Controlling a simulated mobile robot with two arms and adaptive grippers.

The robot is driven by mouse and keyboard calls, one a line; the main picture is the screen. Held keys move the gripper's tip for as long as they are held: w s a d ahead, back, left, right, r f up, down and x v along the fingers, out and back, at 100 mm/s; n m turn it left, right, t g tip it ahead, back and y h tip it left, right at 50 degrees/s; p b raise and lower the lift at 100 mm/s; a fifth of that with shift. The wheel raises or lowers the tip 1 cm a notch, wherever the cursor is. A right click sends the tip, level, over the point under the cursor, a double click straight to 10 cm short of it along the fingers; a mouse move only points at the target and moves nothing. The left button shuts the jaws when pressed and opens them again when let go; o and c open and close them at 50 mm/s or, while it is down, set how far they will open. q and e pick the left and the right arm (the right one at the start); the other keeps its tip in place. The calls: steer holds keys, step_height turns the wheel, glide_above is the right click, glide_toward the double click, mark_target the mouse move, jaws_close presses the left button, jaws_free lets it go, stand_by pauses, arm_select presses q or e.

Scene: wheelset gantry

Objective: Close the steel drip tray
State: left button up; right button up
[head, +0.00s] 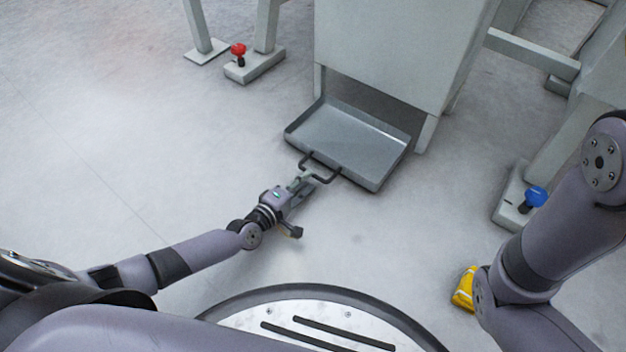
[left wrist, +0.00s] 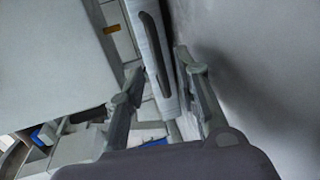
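The steel drip tray (head: 350,140) is a shallow grey tray. It sticks out of the opening low in the grey cabinet, in the middle of the head view. Its dark bar handle (head: 318,168) is on the front wall; the handle also shows in the left wrist view (left wrist: 153,58). My left gripper (head: 307,181) is at the handle. In the left wrist view its two fingers (left wrist: 160,85) stand apart, one on each side of the handle's line, and I cannot tell whether they touch it. My right gripper is not in view.
The grey cabinet (head: 395,50) stands behind the tray. Frame feet with a red knob (head: 238,49) at left and a blue knob (head: 536,196) at right flank it. A yellow object (head: 464,289) is partly hidden by my right arm. The floor left of the tray is clear.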

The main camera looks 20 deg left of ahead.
arm_select(q)
steer(key=shift+b+x, duration=0.7)
steer(key=shift+x, duration=1.45)
jaws_close()
